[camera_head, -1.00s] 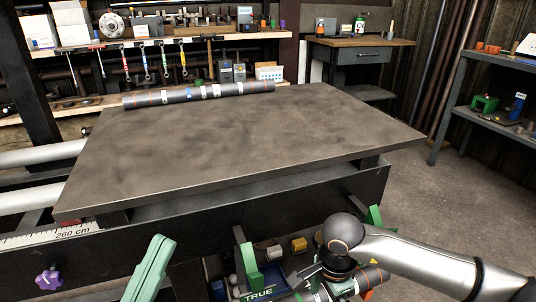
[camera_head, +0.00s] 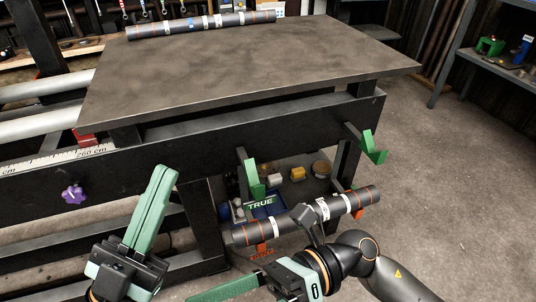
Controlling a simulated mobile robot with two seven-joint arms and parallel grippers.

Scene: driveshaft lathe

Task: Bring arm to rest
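My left gripper (camera_head: 162,175) is in the lower left, in front of the table frame. Its two long green fingers lie side by side with no clear gap, pointing up, with nothing seen between them. My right gripper (camera_head: 222,289) is at the bottom middle, pointing left. Only one green finger clearly shows, so its opening cannot be told. A dark shaft (camera_head: 345,203) with white and orange bands lies just beyond the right wrist, apparently on orange hooks (camera_head: 262,250). A dark part by the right wrist overlaps the shaft; contact cannot be told.
A second banded shaft (camera_head: 175,27) lies along the back of the large dark tabletop (camera_head: 250,75), which is otherwise clear. Green hooks (camera_head: 374,150) stick out from the table's front. A blue bin (camera_head: 262,208) labelled TRUE sits below. Open floor (camera_head: 450,190) lies to the right.

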